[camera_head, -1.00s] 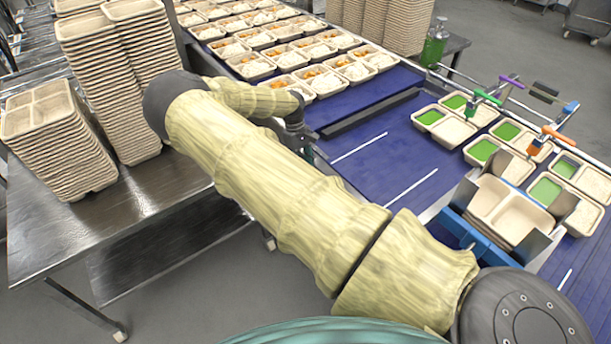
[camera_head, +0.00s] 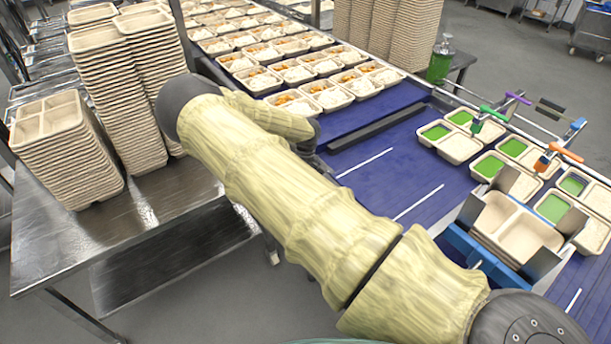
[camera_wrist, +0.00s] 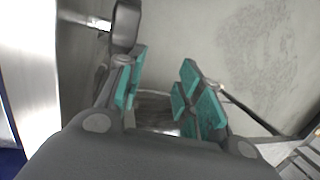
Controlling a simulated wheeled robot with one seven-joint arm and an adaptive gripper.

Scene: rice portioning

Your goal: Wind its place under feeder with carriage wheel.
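My gripper (camera_wrist: 165,95) is open in the wrist view, with teal pads apart and nothing between them. In the head view my arm hides most of it, over the gap between the steel table and the blue conveyor. A dark grey rounded part (camera_wrist: 125,25) stands beyond the left finger; I cannot tell whether it belongs to the carriage wheel. I cannot clearly pick out a wheel or a feeder in the head view. A blue holder (camera_head: 465,250) with upright grey plates carries an empty two-compartment tray (camera_head: 515,230) at the right.
Tray stacks (camera_head: 60,150) stand on the steel table (camera_head: 150,225) at left. Filled trays (camera_head: 330,92) cover the far part of the blue conveyor (camera_head: 385,190). Trays with green food (camera_head: 450,142) line its right side beside coloured-handled clamps (camera_head: 560,153). A green bottle (camera_head: 440,62) stands behind.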

